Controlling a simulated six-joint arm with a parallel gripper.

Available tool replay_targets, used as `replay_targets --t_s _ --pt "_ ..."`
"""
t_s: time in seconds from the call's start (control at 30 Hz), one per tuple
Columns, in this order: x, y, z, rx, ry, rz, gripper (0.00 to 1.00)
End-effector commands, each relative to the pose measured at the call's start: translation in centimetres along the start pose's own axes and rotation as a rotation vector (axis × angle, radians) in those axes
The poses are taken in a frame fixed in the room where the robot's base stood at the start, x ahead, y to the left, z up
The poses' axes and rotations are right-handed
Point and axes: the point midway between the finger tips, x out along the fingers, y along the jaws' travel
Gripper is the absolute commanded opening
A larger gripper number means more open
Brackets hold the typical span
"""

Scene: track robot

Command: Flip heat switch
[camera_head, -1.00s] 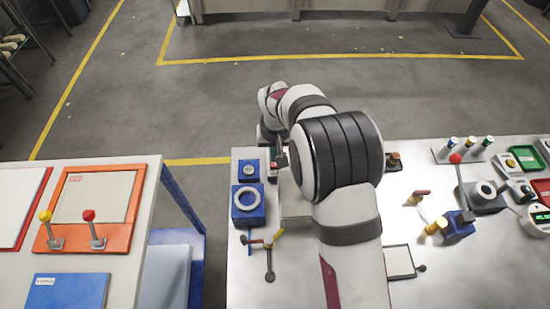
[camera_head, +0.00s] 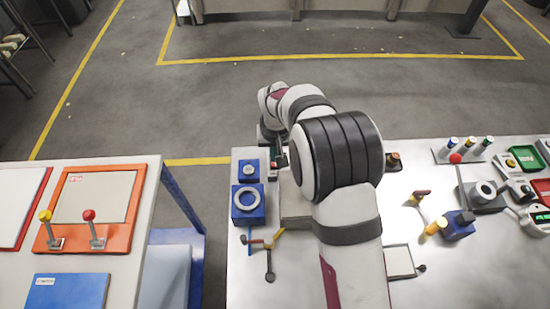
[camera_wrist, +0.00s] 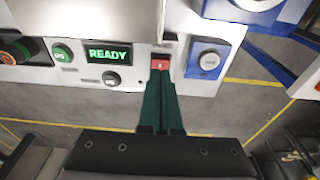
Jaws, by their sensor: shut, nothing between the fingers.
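A small red switch (camera_wrist: 160,64) sits in a pale housing in the wrist view, between the READY display and a blue block with a round button. I cannot read a label that names it the heat switch. My gripper (camera_wrist: 161,82) shows there as two dark green fingers, shut together and empty. Their tips lie right at the lower edge of the red switch; I cannot tell whether they touch it. In the head view my gripper (camera_head: 282,158) is at the far left part of the bench, partly hidden by my arm.
A blue ring block (camera_head: 248,213) stands on the bench nearer the head camera.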

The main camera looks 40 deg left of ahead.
Motion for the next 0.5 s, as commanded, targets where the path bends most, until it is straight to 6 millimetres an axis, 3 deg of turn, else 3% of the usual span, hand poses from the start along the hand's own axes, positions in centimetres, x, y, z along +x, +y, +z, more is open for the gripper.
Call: replay_targets --t_s 0.5 --pt "0.53 0.00 0.09 0.000 -0.001 0.000 0.00"
